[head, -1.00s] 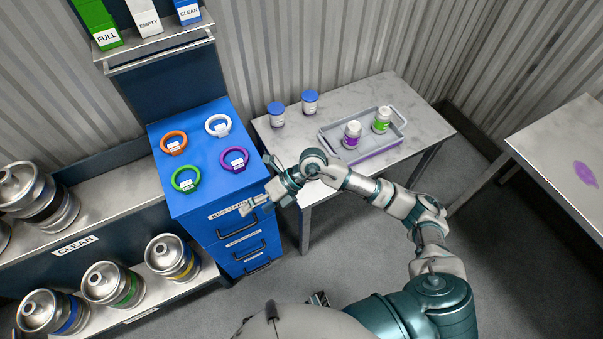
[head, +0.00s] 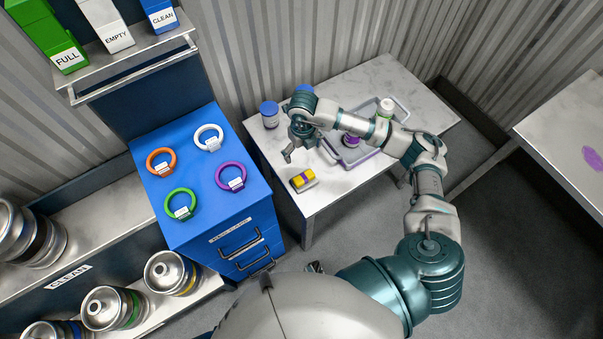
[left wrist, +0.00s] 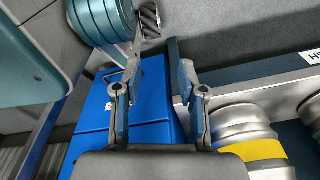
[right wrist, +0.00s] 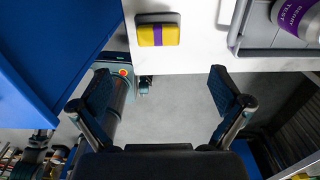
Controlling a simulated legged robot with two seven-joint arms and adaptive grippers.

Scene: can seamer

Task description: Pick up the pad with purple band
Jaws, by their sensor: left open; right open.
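The yellow pad with a purple band (head: 303,180) lies on the near left part of the light table, on a small grey base. It also shows in the right wrist view (right wrist: 157,34), near the table edge, beyond my fingers. My right gripper (head: 301,150) is over the table just behind the pad in the head view, apart from it. In the right wrist view it is open and empty (right wrist: 165,85). My left gripper (left wrist: 160,78) is open and empty in the left wrist view, with the blue cabinet beyond it, away from the pad.
Blue-lidded jars (head: 269,115) stand at the back left. A blue cabinet (head: 207,168) with coloured rings is left of the table, across a gap. Kegs (head: 105,308) stand on the lower left shelf.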

